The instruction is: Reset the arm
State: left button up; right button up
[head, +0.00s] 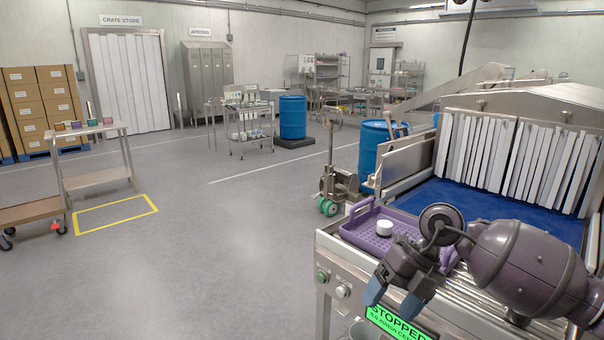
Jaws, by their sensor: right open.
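My right arm comes in from the right over the front of the conveyor. Its gripper (393,298) points down, with two blue-grey fingertips apart and nothing seen between them. It hangs in front of a purple perforated tray (357,224) at the conveyor's near end. A small white round item (384,228) sits in the tray, just left of and behind my wrist. The arm hides the tray's right part. My left gripper is out of view.
The conveyor has a blue belt (470,203) and a white strip curtain (520,155). A green display (395,322) reads "STOPPED". A pallet jack (338,185) and blue drum (372,150) stand behind. The grey floor (230,250) to the left is mostly clear.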

jog(key=s+a+f+m+t+y, duration=0.2)
jog(key=s+a+m+t+y, duration=0.45)
jog(key=y, duration=0.75)
jog(key=d+f+m+t+h, duration=1.1)
jog(key=m+t, duration=0.3)
jog(key=m, duration=0.7)
jog(key=s+d+f+m+g+h, duration=0.3)
jog(key=s+f+m+h, duration=0.1)
jog(key=s+f, duration=0.3)
jog(key=s+d+f+m+g+h, duration=0.4)
jog(key=s+f, duration=0.3)
jog(key=f, duration=0.1)
jog(key=shift+s+d+h, duration=0.15)
jog(key=shift+s+h, duration=0.1)
jog(key=shift+h, duration=0.15)
jog(key=shift+f+m, duration=0.1)
jog(key=shift+m, duration=0.15)
jog(key=shift+c, duration=0.3)
